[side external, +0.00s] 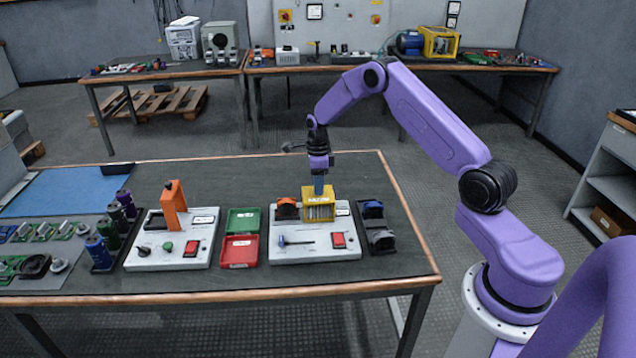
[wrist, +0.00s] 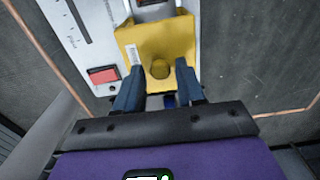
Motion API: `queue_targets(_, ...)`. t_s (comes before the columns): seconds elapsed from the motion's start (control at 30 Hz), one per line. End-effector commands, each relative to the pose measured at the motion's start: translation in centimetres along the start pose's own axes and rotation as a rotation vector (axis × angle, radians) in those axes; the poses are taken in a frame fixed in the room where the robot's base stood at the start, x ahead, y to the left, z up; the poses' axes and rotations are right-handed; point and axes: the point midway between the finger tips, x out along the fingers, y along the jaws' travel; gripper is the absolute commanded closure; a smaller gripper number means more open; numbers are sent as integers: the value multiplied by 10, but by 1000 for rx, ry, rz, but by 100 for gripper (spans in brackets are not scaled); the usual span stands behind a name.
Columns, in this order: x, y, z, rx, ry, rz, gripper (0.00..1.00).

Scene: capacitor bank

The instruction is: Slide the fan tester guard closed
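The yellow guard (side external: 318,207) sits at the back right of the white tester box (side external: 290,255). It has slotted bars on its front and stands beside an orange part (side external: 287,209). In the wrist view the guard (wrist: 138,40) carries a round yellow knob (wrist: 160,69). My gripper (side external: 319,187) points down at the guard from above. In the wrist view my gripper (wrist: 160,70) is open, one finger on each side of the knob. Yellow surface shows between the knob and both fingers, so they look apart from it.
The tester has a red switch (side external: 338,240) and a lever (side external: 295,242). A black holder (side external: 376,228) stands close on its right, green (side external: 243,221) and red (side external: 239,251) trays on its left. Another white box with an orange press (side external: 174,207) stands further left.

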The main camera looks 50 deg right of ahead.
Motion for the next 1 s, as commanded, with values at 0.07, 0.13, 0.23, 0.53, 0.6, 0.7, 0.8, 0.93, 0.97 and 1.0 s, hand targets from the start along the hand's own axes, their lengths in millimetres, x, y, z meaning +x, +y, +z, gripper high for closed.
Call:
queue_targets(0.07,0,0,0,0,0,0,62)
queue_targets(0.13,0,0,0,0,0,0,71)
queue_targets(0.23,0,0,0,0,0,0,100)
queue_targets(0.53,0,0,0,1,0,0,100)
queue_targets(0.6,0,0,1,0,0,0,100)
queue_targets(0.7,0,0,5,-1,0,0,100)
queue_targets(0.8,0,0,9,-1,0,0,100)
queue_targets(0.93,0,0,15,0,0,0,100)
queue_targets(0.97,0,0,16,0,0,0,100)
queue_targets(1.0,0,0,18,0,0,0,100)
